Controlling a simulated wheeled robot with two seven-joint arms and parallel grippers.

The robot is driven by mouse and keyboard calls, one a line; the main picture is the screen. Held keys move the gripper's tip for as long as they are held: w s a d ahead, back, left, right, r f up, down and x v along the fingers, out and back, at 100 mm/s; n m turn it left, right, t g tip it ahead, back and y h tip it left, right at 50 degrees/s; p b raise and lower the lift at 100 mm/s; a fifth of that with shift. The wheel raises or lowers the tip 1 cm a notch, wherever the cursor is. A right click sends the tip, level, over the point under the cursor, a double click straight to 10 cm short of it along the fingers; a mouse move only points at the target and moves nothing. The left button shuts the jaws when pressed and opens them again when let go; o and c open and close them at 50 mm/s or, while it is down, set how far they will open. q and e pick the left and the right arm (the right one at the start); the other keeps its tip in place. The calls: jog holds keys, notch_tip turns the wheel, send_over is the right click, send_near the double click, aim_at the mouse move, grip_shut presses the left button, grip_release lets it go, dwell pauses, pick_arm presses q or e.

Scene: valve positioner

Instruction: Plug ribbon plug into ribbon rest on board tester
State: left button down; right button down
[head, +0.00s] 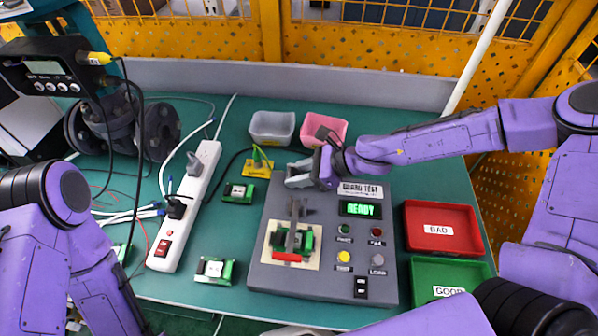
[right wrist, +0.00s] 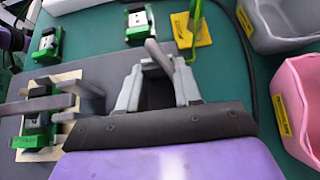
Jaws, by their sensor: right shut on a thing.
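The grey board tester (head: 325,245) stands on the green table, with its display reading READY. My right gripper (head: 298,180) is at the tester's back left corner. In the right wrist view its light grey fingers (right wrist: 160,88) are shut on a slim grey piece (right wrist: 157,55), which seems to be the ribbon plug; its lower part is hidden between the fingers. I cannot make out the ribbon rest clearly. My left gripper is out of view.
A yellow plate (head: 257,168) with an upright green-yellow part stands just left of my right gripper. Grey (head: 272,128) and pink (head: 325,127) bins are behind it. Loose boards (head: 214,269) and a power strip (head: 185,210) lie left; red BAD (head: 442,229) and green GOOD trays (head: 425,272) right.

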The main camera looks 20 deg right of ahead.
jog(key=shift+s+f+p, duration=0.25)
jog(key=shift+p, duration=0.05)
dwell(0.5)
jog(key=shift+w+r, duration=0.1)
jog(key=shift+r, duration=0.05)
dwell(0.3)
jog(key=shift+w+d+r, duration=0.1)
jog(key=shift+r, duration=0.25)
jog(key=shift+w+f, duration=0.1)
jog(key=shift+f, duration=0.2)
dwell(0.5)
